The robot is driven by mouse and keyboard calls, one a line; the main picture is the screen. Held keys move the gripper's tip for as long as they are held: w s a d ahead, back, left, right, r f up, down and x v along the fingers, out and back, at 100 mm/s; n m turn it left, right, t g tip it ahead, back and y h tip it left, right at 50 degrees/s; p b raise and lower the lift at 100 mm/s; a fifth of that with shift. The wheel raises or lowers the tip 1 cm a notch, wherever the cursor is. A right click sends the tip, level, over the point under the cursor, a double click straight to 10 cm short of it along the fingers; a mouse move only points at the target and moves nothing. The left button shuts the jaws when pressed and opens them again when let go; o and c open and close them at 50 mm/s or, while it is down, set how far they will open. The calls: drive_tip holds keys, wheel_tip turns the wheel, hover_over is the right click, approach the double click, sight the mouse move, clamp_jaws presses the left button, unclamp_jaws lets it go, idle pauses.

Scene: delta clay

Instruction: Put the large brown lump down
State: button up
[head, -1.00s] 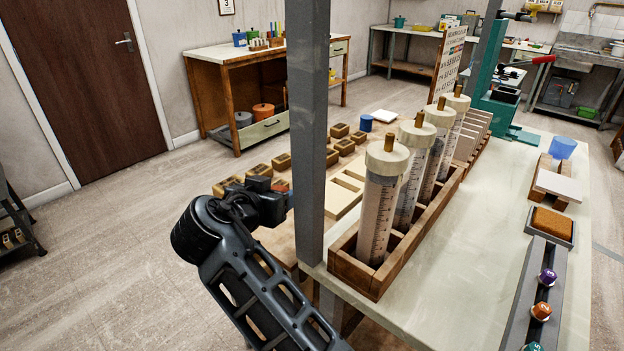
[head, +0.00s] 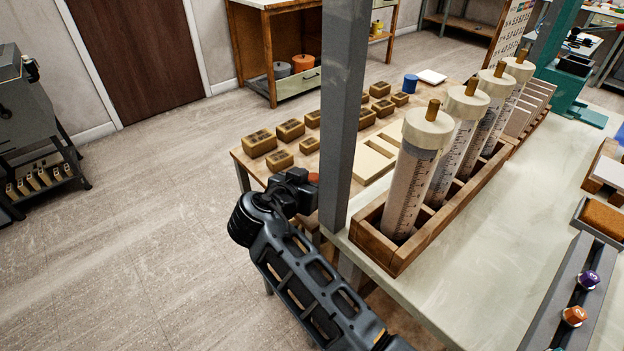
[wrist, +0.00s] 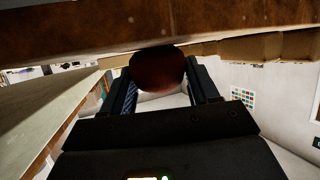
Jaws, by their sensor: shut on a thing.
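My gripper (wrist: 165,72) is shut on a rounded, dark reddish-brown lump (wrist: 157,68), which sits between the two fingers in the wrist view. In the head view my arm reaches up from the bottom to the near edge of the low wooden table, beside the grey post. The fingers are mostly hidden there. A small orange-brown patch (head: 313,177) shows at the arm's end, probably part of the lump. Several brown stamped blocks (head: 290,129) lie on the low wooden table (head: 330,158) beyond. I cannot tell whether the lump touches anything.
A grey upright post (head: 345,100) stands right beside my gripper. To its right, a wooden rack (head: 393,248) holds several tall graduated cylinders on the pale bench (head: 480,270). Pale boards (head: 375,160) lie on the low table. Open floor lies at left.

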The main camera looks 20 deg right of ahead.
drive_tip(key=o, duration=1.3)
drive_tip(key=shift+a, duration=0.1)
drive_tip(key=b+v, duration=0.1)
drive_tip(key=v, duration=1)
drive_tip(key=x, duration=0.5)
drive_tip(key=shift+f+b, duration=0.1)
drive_tip(key=shift+b, duration=0.25)
drive_tip(key=shift+f+p+x, duration=0.2)
drive_tip(key=shift+p+x, duration=0.55)
drive_tip(key=shift+x, duration=2.7)
